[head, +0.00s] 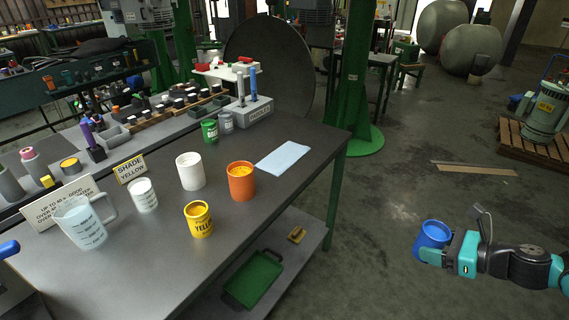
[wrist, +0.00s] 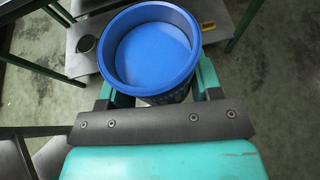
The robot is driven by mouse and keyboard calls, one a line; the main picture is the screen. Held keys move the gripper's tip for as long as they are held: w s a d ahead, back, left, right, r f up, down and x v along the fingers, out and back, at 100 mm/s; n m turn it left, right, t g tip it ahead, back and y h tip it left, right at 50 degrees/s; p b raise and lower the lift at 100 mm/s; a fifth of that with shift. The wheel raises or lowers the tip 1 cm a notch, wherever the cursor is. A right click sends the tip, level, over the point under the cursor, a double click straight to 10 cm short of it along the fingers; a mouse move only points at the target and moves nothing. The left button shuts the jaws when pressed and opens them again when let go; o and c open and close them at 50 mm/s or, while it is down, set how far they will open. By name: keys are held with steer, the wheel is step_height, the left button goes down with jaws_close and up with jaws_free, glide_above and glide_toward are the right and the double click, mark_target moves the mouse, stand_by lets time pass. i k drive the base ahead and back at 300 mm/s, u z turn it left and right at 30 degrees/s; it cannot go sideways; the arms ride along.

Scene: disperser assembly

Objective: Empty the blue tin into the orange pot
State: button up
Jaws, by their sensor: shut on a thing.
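The blue tin (head: 434,236) is held by my gripper (head: 437,253) out over the floor, to the right of the workbench and well apart from it. In the wrist view the tin (wrist: 108,60) sits between the two fingers, its open mouth facing the camera. A flat, lighter blue surface shows inside; I cannot tell whether it is paint or the bottom. The tin looks close to upright, slightly tilted in the head view. The orange pot (head: 241,185) stands upright and open on the workbench near its right side.
On the workbench (head: 150,270), a yellow tin (head: 199,220), a white pot (head: 190,172), a white cup (head: 143,195) and a clear jug (head: 82,222) stand left of the orange pot. Open floor separates bench and gripper.

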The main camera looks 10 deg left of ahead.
mark_target(240, 173)
steer(key=u, duration=0.7)
steer(key=i, duration=0.9)
steer(key=u, duration=0.2)
